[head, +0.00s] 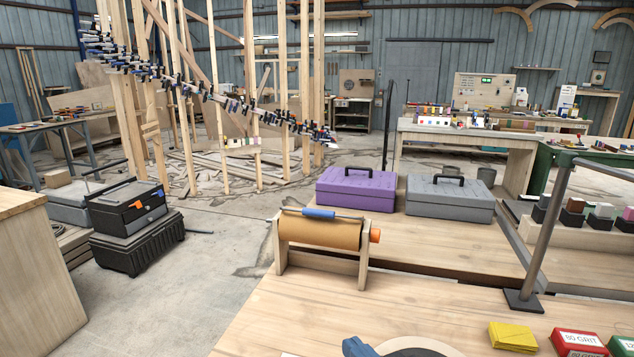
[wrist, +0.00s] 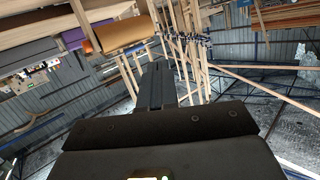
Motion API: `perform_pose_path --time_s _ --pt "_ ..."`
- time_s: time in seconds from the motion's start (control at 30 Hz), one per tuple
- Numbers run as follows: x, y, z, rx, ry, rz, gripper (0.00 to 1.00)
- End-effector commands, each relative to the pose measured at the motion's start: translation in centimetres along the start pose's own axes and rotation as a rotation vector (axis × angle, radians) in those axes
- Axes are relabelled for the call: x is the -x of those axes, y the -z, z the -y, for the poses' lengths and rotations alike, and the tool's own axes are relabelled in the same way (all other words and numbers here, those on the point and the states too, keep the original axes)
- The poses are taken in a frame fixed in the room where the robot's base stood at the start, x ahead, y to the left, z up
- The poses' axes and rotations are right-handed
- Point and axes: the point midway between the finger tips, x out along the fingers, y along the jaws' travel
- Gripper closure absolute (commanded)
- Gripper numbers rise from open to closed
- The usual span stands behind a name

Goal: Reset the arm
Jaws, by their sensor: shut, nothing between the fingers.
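My gripper (wrist: 156,70) shows in the wrist view as a dark body with its fingers together, shut and empty. It points toward the timber frame and the paper roll, which appear tilted in that view. My gripper and arm cannot be made out in the head view. The brown paper roll (head: 320,232) sits in its wooden stand on the near bench in the head view. It also shows in the wrist view (wrist: 122,35). Nothing touches the fingers in view.
A purple case (head: 356,190) and a grey case (head: 450,200) stand behind the roll. A dark metal post (head: 545,235) rises at the right. Yellow sheets (head: 513,337) and grit boxes (head: 578,343) lie at the front right. Open floor (head: 190,290) lies left of the bench.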

Motion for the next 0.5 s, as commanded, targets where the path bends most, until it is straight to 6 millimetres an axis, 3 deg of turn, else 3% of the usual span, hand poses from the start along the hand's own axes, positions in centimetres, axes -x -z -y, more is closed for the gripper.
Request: perform_pose_path --time_s 0.03,0.27,0.5 --pt "1.1 -1.0 0.9 -0.055 -0.028 -0.013 1.0" --pt "7.3 -5.4 2.2 -0.224 -0.19 -0.044 1.0" --pt "16.6 -10.4 2.7 -0.284 -0.35 -0.024 1.0"
